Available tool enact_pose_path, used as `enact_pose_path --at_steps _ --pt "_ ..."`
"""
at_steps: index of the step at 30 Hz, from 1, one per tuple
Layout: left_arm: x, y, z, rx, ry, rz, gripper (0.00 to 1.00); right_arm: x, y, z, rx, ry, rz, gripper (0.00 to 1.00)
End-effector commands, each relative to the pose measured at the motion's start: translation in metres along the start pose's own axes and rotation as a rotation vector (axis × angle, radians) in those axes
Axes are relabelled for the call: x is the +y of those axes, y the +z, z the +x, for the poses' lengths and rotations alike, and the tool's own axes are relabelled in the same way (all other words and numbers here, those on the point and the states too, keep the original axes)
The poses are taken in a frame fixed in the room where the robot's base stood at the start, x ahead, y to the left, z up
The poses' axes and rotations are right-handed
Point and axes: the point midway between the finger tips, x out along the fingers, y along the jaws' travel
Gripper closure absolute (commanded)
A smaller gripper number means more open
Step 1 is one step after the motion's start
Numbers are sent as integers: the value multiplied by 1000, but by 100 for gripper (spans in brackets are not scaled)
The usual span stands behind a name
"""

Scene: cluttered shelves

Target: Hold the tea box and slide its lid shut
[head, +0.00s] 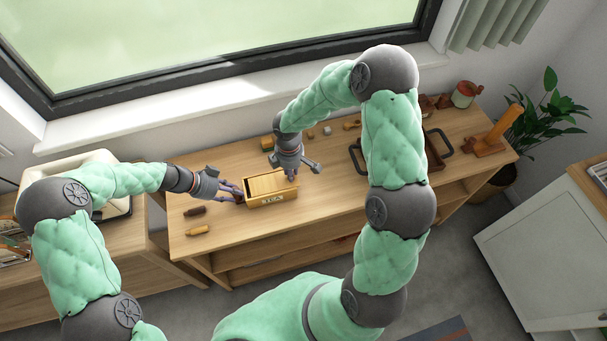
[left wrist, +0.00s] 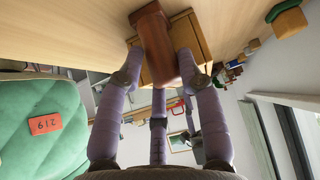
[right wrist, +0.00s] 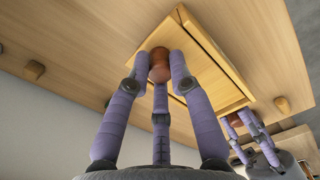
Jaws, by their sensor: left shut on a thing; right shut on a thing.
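The tea box (head: 272,201) is a light wooden box with lettering on its front, standing near the front edge of the table. Its pale lid (head: 266,184) lies along the top; I cannot tell how far it is open. My left gripper (head: 238,196) is at the box's left end, shut on a reddish-brown handle (left wrist: 155,45) in front of the box (left wrist: 191,40). My right gripper (head: 291,176) reaches down at the box's right end. In the right wrist view it is shut on a round brown knob (right wrist: 160,64) at the lid's edge.
Two small wooden pieces (head: 196,231) lie left of the box on the table (head: 330,190). Several small blocks (head: 327,131) sit behind it. A dark-handled tray (head: 357,156) stands to the right, partly hidden by my right arm. A wooden stand (head: 487,145) is at the far right.

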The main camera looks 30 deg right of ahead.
Motion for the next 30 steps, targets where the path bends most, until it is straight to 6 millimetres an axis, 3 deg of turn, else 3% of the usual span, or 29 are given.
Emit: enact_pose_path --at_steps 30 --pt "2 0 1 1 4 0 100 -2 -8 0 1 1 0 100"
